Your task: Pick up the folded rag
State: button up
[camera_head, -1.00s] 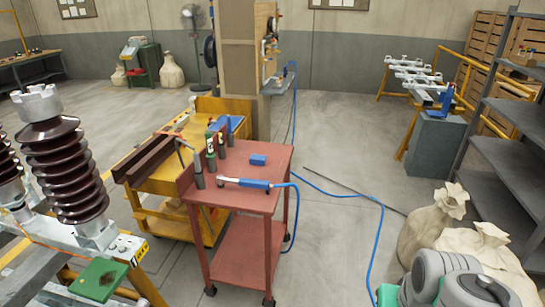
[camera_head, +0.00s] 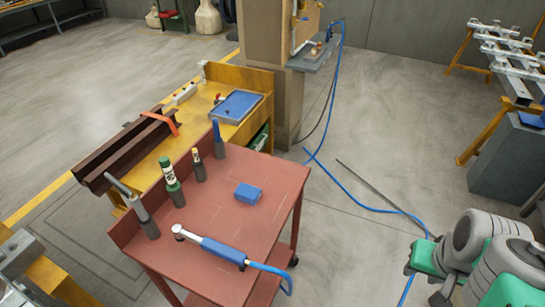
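A small blue block-shaped thing (camera_head: 248,193), which looks like the folded rag, lies flat on the top of the red cart (camera_head: 225,222). It lies right of the upright tools and behind the blue-handled air tool, apart from both. Nothing covers it. Grey and green rounded links of my arm (camera_head: 482,250) show at the lower right. My gripper is not in view.
A blue-handled tool (camera_head: 222,250) with a blue hose lies at the cart's front. A yellow bench (camera_head: 190,135) with dark metal bars and a blue tray stands behind. The hose crosses the floor at right.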

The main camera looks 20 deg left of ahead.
aim_at(244, 192)
jog(key=i, duration=2.25)
jog(key=u, duration=5.6)
jog(key=i, duration=0.5)
